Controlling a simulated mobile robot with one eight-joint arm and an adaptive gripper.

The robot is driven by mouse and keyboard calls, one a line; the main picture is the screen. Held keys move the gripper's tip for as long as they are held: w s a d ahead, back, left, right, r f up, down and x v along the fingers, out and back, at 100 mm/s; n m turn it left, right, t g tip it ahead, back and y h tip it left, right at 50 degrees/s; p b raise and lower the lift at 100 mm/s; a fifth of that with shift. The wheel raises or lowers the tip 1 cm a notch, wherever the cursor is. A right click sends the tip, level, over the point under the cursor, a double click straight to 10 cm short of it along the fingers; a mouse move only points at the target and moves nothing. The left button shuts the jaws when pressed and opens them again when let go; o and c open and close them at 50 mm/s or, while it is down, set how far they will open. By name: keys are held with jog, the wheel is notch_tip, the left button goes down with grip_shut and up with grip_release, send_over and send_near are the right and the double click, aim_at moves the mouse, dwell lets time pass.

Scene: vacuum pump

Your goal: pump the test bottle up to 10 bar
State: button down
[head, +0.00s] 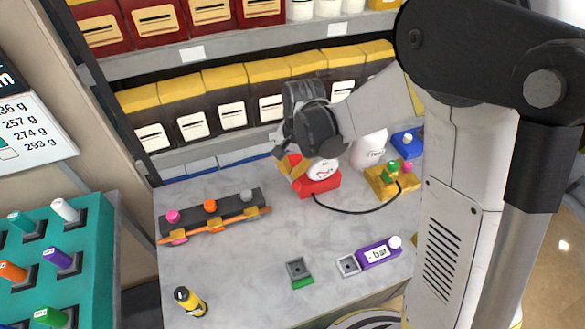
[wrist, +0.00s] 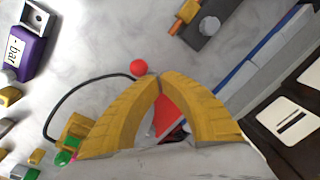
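The red pump (head: 318,184) stands at the back middle of the table, with a white dial gauge (head: 323,168) on it. My gripper (head: 289,174) is over the pump's left side. In the wrist view its yellow fingertips (wrist: 159,79) meet, with nothing visible between the tips. A red ball (wrist: 138,67) shows just left of the tips; whether they touch it I cannot tell. Part of the red pump (wrist: 168,113) shows between the fingers. A white bottle (head: 369,152) with a label stands behind right, partly hidden by my arm. The gauge reading is too small to tell.
A black hose (head: 345,211) runs from the pump to a yellow block (head: 380,184) with a green knob. A purple box (head: 378,254) marked "bar", a yellow-black bottle (head: 190,301) and a rack with coloured knobs (head: 215,213) stand around. The table's middle is clear.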

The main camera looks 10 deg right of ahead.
aim_at(288, 176)
jog(key=shift+s+d+f+b, duration=0.2)
jog(key=shift+s+f+b, duration=0.85)
jog(key=shift+f, duration=0.15)
jog(key=shift+s+d+f+b, duration=0.2)
jog(key=shift+s+f+b, duration=0.7)
jog(key=shift+f+b, duration=0.25)
dwell(2.9)
jog(key=shift+r, duration=0.1)
dwell(0.5)
jog(key=shift+w+a+r+p, duration=0.25)
jog(key=shift+w+r+p, duration=0.65)
jog(key=shift+w+r, duration=0.3)
jog(key=shift+w+a+r+p, duration=0.2)
jog(key=shift+w+r+p, duration=0.75)
jog(key=shift+r, duration=0.45)
jog(key=shift+w+a+r+p, duration=0.25)
jog(key=shift+w+r+p, duration=0.6)
jog(key=shift+w+r, duration=0.4)
jog(key=shift+r, duration=0.1)
